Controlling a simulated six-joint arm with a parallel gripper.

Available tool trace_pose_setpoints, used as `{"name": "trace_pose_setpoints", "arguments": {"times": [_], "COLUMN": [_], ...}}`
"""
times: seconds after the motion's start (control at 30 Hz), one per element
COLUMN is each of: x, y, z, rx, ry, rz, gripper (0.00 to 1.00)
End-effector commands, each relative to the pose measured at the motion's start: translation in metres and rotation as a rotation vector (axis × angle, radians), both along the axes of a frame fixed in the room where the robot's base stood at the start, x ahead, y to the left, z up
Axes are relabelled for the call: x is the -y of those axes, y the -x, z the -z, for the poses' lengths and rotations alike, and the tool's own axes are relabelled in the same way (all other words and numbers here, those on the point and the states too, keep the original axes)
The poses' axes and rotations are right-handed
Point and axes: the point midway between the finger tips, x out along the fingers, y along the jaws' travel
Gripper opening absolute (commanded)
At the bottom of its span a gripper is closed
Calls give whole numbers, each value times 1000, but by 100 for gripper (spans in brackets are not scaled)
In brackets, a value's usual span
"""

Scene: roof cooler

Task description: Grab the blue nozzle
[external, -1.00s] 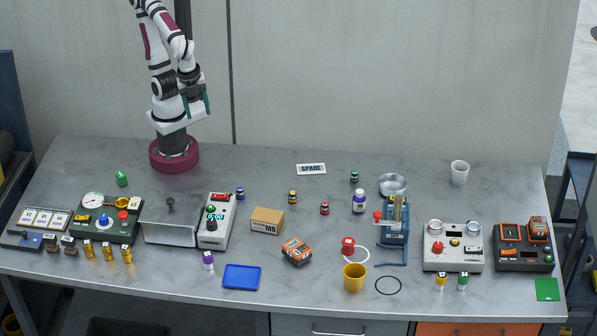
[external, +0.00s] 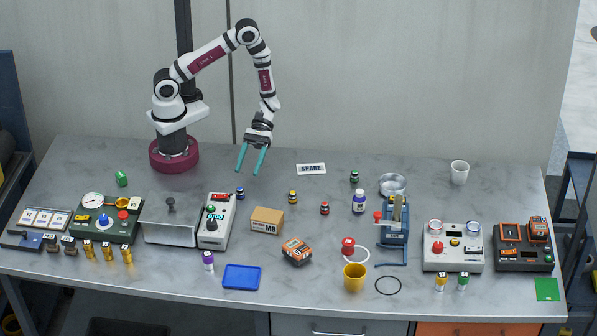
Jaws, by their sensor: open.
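Similar small pieces in yellow (external: 292,197), red (external: 324,208) and green (external: 354,177) stand to the right. The table behind the nozzle is clear.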

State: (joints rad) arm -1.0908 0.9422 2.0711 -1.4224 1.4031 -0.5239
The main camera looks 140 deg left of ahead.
Motion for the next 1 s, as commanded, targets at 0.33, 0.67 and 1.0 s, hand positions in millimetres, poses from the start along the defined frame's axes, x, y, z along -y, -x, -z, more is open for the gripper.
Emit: {"name": "trace_pose_setpoints", "arguments": {"times": [0.33,0.67,1.0], "x": [46,61,61], "y": [-26,-37,-37], "z": [30,39,39], "rx": [-2,0,1], "ry": [1,-3,-3], "rz": [7,3,4], "gripper": [60,60,4]}}
